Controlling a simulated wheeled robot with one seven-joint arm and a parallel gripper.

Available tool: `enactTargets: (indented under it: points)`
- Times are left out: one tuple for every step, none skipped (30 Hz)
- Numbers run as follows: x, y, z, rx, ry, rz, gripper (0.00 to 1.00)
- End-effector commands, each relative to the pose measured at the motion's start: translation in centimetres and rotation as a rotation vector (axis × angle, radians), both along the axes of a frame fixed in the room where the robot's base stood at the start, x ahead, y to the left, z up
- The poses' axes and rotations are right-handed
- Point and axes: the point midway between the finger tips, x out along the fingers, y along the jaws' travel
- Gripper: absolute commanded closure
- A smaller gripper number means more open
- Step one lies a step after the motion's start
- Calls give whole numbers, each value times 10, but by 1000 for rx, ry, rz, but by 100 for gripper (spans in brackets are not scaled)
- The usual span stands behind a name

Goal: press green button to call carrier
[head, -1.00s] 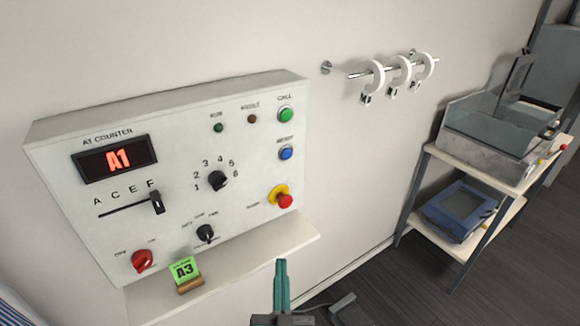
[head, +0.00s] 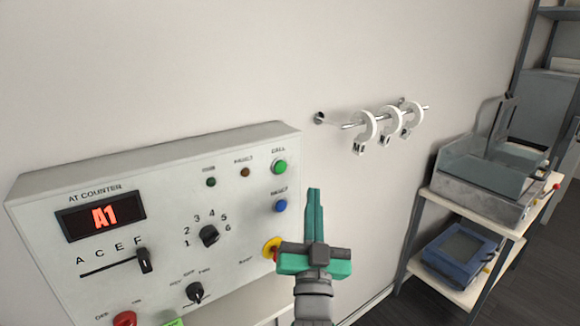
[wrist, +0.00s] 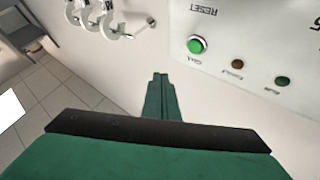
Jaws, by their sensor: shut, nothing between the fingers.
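The green CALL button (head: 279,167) is at the upper right of the white control panel (head: 120,185). It also shows in the wrist view (wrist: 196,44), upside down, to the right of the fingertips. My gripper (head: 314,192) has green fingers, shut and empty, pointing up. In the head view its tips are right of and slightly below the green button. In the wrist view the fingertips (wrist: 160,76) are apart from the button. The display (head: 102,217) reads A1.
The blue RESET button (head: 280,206) is below the green one. A yellow-collared emergency button (head: 270,244) is partly hidden by my gripper. A wall rail with white rings (head: 388,122) is to the right. A shelf (head: 505,205) holds grey and blue devices.

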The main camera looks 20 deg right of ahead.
Motion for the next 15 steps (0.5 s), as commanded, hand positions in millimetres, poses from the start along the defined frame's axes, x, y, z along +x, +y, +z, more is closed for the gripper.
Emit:
enactTargets:
  points:
    - [1,0,7,-3,-7,1,100]
    - [1,0,10,-4,-9,2,100]
    - [1,0,12,-5,-11,2,100]
    - [1,0,13,-5,-11,2,100]
    - [1,0,14,-5,-12,3,100]
    - [2,0,15,-5,-12,3,100]
    - [2,1,15,-5,-12,3,100]
    - [2,1,15,-5,-12,3,100]
    - [2,1,15,-5,-12,3,100]
    - [2,1,14,-5,-12,3,100]
    - [2,1,14,-5,-12,3,100]
    - [2,1,14,-5,-12,3,100]
    - [1,1,14,-5,-12,3,100]
    - [1,0,14,-5,-12,3,100]
    - [2,0,14,-6,-12,1,100]
